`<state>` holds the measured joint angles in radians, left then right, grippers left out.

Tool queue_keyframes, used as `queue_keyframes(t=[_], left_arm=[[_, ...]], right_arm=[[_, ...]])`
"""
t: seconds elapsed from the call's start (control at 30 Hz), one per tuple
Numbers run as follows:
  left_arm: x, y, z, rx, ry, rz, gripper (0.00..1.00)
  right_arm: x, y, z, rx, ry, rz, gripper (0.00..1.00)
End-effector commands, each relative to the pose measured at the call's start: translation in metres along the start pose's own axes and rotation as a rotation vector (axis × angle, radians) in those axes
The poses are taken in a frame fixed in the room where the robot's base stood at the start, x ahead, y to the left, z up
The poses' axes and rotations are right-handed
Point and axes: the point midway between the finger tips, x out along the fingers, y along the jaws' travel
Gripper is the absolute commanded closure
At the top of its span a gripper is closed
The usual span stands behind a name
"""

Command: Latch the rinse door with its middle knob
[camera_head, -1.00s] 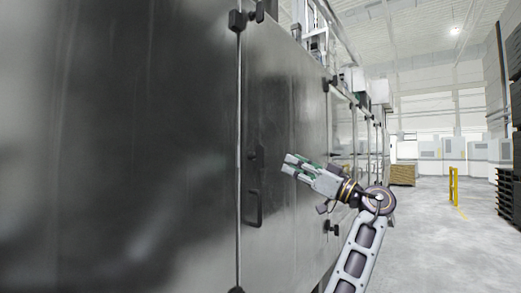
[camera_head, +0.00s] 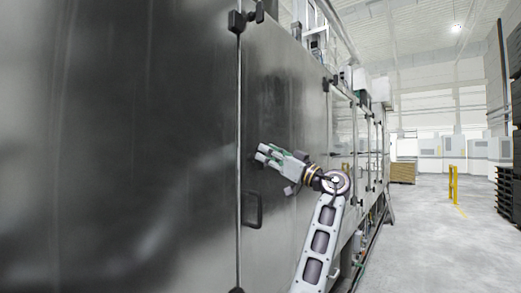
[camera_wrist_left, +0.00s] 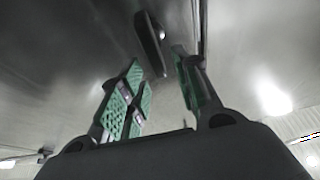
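The door (camera_head: 285,90) is a large grey metal panel to the right of a vertical seam in the head view. It looks flush with the panel to its left. A black bar handle (camera_head: 252,210) stands on it beside the seam. My left gripper (camera_head: 261,152) is above this handle, close to the door, and covers the spot of the middle knob in the head view. In the left wrist view a black knob (camera_wrist_left: 150,38) shows just beyond and between the green-padded fingertips (camera_wrist_left: 157,60). The fingers are apart and empty; I cannot tell contact. My right gripper is not in view.
A black clamp (camera_head: 238,20) sits at the top of the seam. The machine wall runs away to the right with more doors.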

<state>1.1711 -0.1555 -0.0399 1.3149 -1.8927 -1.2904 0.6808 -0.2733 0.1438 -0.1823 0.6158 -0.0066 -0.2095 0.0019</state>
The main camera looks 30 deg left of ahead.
Motion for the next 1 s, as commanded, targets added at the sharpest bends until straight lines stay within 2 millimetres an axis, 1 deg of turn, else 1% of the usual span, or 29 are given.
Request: queue_keyframes(t=[0.03, 0.1, 0.3, 0.53, 0.7, 0.73, 0.77, 0.87, 0.97, 1.0], left_arm=[[0.007, -0.001, -0.001, 0.0, -0.001, -0.002, 0.68], [0.015, 0.0, -0.001, 0.0, 0.0, -0.001, 0.68], [0.031, 0.0, 0.0, 0.001, 0.0, 0.001, 0.68], [0.036, 0.0, 0.0, 0.0, 0.0, 0.001, 0.68], [0.036, 0.0, 0.0, 0.0, 0.0, 0.001, 0.68], [0.036, 0.0, 0.0, 0.0, 0.0, 0.001, 0.69], [0.036, 0.0, 0.0, 0.0, 0.0, 0.001, 0.73], [0.036, 0.0, 0.0, 0.0, 0.0, 0.001, 0.86], [0.036, 0.0, 0.0, 0.0, 0.0, 0.001, 0.99], [0.035, 0.0, 0.0, 0.0, 0.0, 0.001, 1.0]], right_arm=[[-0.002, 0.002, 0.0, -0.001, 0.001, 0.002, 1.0], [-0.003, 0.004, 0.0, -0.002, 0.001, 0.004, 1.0], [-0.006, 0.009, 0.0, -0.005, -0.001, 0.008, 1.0], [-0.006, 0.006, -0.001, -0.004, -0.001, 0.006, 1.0], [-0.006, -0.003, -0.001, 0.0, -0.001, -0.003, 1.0], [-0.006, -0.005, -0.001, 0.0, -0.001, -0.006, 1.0], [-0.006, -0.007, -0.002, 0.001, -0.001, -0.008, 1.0], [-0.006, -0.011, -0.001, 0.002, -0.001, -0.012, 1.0], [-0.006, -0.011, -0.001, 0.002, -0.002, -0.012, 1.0], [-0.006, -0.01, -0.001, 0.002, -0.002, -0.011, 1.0]])
